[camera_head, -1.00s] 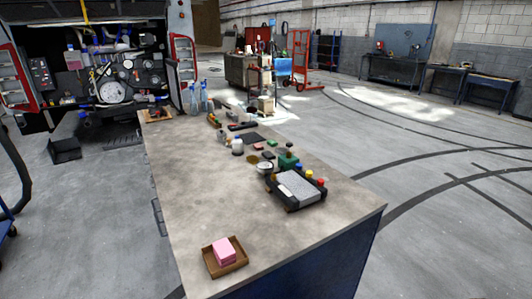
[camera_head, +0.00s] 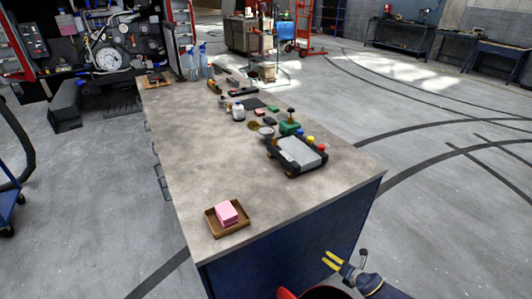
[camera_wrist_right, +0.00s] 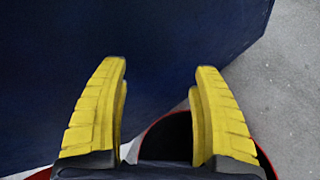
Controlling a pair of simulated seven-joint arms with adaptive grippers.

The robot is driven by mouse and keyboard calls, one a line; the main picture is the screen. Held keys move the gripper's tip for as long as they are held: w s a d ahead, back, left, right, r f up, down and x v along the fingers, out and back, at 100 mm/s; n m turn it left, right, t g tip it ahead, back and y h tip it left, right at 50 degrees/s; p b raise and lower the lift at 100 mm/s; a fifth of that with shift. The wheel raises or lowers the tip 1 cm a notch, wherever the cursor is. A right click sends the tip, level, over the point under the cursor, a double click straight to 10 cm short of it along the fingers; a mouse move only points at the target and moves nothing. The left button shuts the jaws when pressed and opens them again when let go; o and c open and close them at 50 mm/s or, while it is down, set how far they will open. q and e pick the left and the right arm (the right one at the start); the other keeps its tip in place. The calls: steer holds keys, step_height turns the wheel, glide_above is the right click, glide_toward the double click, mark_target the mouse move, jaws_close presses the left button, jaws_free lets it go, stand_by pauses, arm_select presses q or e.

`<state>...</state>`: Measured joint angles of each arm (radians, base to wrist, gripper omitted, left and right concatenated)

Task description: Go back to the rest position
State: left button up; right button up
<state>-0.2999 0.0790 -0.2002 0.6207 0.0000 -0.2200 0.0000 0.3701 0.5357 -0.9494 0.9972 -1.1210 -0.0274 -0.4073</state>
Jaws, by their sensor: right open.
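My right gripper (camera_head: 333,260) has yellow fingers and is at the lower right of the head view, beside the blue side of the workbench and below its top. In the right wrist view its two yellow fingers (camera_wrist_right: 160,105) stand apart with nothing between them. The dark blue bench side (camera_wrist_right: 150,50) fills most of that view beyond the fingertips. My left gripper is not in view.
The workbench top (camera_head: 200,135) carries a wooden tray (camera_head: 230,233) with a pink block (camera_head: 227,212) near its front corner. A black case (camera_head: 299,154) and several small items stand farther back. A red-rimmed round thing (camera_wrist_right: 170,130) lies below my right gripper.

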steer(key=s+d+f+m+h, duration=0.1)
steer(key=d+f+m+h, duration=0.1)
steer(key=d+m, duration=0.25)
steer(key=s+d+f+m+h, duration=0.2)
steer(key=d+m, duration=0.1)
steer(key=d, duration=0.3)
steer(key=s+d+f+m+g+h, duration=0.25)
steer(key=s+d+f+m, duration=0.35)
steer(key=s+f, duration=0.4)
steer(key=s+a+f+m+g, duration=0.1)
steer(key=s+a+f+m, duration=0.15)
steer(key=s, duration=0.55)
steer(key=s+a+f+m+g, duration=0.1)
steer(key=s+a+f+m, duration=0.2)
steer(key=s, duration=0.4)
steer(key=s+a+f+m+g, duration=0.2)
steer(key=s+a+f, duration=0.15)
steer(key=s, duration=0.45)
steer(key=s+a+f+m, duration=0.1)
steer(key=s+a+m, duration=0.1)
steer(key=s, duration=0.5)
steer(key=s+a+f+m+g+y, duration=0.1)
steer(key=s+a+f+m, duration=0.1)
steer(key=s+a, duration=0.3)
steer(key=s+a+f+m+g+y, duration=0.1)
steer(key=s+a, duration=0.3)
steer(key=s, duration=0.7)
steer(key=shift+a+f+m, duration=0.15)
steer(key=shift+f+m, duration=0.55)
steer(key=shift+y, duration=0.25)
